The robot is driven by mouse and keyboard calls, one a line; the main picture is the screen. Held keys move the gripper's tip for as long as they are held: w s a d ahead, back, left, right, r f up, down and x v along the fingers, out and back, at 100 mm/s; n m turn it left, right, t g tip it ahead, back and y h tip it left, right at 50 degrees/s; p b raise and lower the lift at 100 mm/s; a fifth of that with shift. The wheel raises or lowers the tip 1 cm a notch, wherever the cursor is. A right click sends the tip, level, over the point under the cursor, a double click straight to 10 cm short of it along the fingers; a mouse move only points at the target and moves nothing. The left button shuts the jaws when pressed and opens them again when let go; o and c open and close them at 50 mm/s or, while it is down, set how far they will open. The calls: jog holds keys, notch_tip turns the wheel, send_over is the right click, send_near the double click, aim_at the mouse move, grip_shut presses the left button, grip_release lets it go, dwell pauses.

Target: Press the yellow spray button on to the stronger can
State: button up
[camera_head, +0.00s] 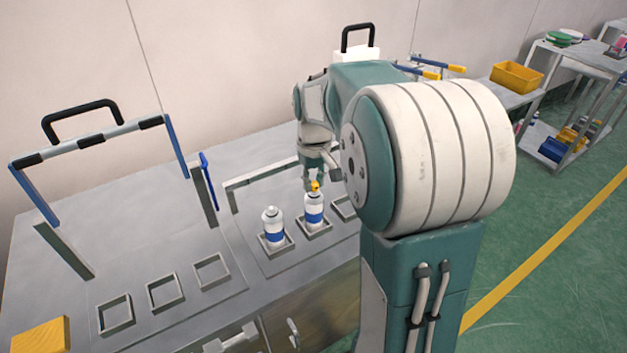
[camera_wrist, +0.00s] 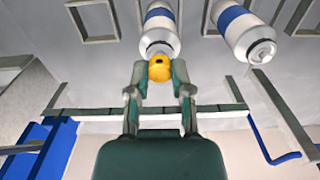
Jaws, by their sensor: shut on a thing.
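Two white cans with blue bands stand upright in square holders on the bench: a left can (camera_head: 272,228) and a right can (camera_head: 314,212). In the wrist view, the can in line with my gripper (camera_wrist: 160,38) and the other can (camera_wrist: 246,34) both show. My gripper (camera_wrist: 160,76) is shut on the yellow spray button (camera_wrist: 160,68). The button (camera_head: 314,187) is at the top of the right can; I cannot tell whether it touches the can's stem. No visible mark tells which can is stronger.
Empty square holders (camera_head: 164,292) lie to the left and one (camera_head: 343,208) lies right of the cans. A frame with a black handle (camera_head: 80,120) stands at the back left. A yellow block (camera_head: 40,337) sits at the front left corner.

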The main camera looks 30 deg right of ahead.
aim_at(314, 183)
jog(key=o, duration=0.7)
jog(key=shift+o, duration=0.2)
jog(key=o, duration=0.4)
jog(key=shift+o, duration=0.2)
jog(key=shift+r, duration=0.1)
jog(key=shift+r, duration=3.4)
grip_shut()
